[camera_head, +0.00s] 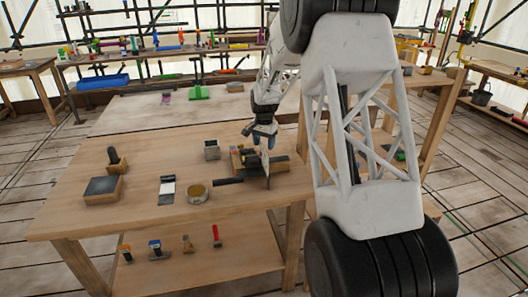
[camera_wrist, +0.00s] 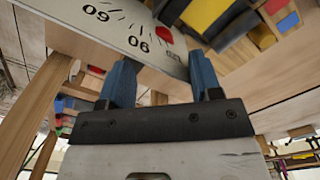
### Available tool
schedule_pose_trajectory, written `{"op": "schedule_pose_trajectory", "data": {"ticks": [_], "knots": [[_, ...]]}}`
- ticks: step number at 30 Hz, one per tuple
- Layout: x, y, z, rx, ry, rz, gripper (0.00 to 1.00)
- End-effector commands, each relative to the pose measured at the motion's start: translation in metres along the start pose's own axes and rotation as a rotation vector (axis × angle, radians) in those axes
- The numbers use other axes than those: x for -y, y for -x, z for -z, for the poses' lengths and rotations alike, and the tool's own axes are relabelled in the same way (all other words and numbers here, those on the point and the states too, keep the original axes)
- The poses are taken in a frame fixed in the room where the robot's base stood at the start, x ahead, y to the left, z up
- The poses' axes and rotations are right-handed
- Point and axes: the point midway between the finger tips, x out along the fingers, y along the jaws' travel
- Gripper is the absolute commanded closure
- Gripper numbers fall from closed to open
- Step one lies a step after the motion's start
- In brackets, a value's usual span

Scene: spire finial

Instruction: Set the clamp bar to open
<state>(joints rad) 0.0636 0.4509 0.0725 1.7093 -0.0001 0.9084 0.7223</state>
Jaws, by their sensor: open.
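A fixture (camera_head: 280,164) with dark blocks, yellow parts and an upright pale plate stands near the right end of the workbench. A dark bar (camera_head: 229,181) sticks out left from its foot; I cannot tell whether this is the clamp bar. My gripper (camera_head: 257,138) is just above and behind the fixture. In the wrist view, its blue fingers (camera_wrist: 162,72) are apart with nothing held between them. Beyond the fingertips is a pale scale plate (camera_wrist: 120,30) with numbers and a red mark (camera_wrist: 163,36). Whether the fingers touch it cannot be told.
On the workbench (camera_head: 130,205) left of the fixture are a grey cup (camera_head: 211,150), a round tin (camera_head: 197,193), a black-and-white item (camera_head: 167,188) and a wooden block with a dark top (camera_head: 102,189). The bench's front left is clear.

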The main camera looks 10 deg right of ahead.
Motion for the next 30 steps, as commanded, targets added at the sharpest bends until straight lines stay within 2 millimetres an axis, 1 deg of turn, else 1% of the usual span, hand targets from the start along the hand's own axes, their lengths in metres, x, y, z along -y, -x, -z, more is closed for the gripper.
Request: {"op": "schedule_pose_trajectory", "data": {"ticks": [3,9,15,22,23,30], "knots": [[0.0,-0.016,-0.001,0.002,0.0,-0.002,0.42],[0.0,-0.034,0.0,0.001,0.0,-0.001,0.42],[0.0,-0.041,0.0,0.0,0.0,0.0,0.42],[0.0,-0.041,0.0,0.0,0.0,0.0,0.42],[0.0,-0.041,0.0,0.0,0.0,0.0,0.43],[0.0,-0.041,0.0,0.0,0.0,0.0,0.8]]}}
